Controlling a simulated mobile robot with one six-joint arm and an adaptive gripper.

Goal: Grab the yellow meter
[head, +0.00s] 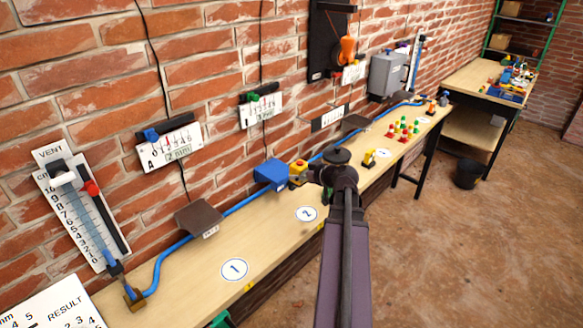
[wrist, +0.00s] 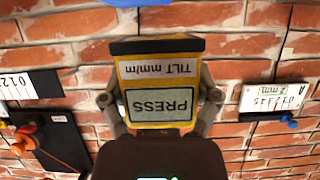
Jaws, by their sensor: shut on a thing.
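The yellow meter (wrist: 185,47) is a yellow box with a black edge, a "TILT mm/m" label and a grey-green "PRESS" screen. Its text reads upside down in the wrist view. My gripper (wrist: 160,100) is shut on it, with one finger against each side.
A long wooden bench (head: 270,232) runs along the brick wall, with number discs and a blue hose (head: 240,204). Brown plates (head: 199,216) stand over the hose. Red, green and yellow pieces (head: 403,129) stand farther along. Scales hang on the wall. The floor at right is mostly open.

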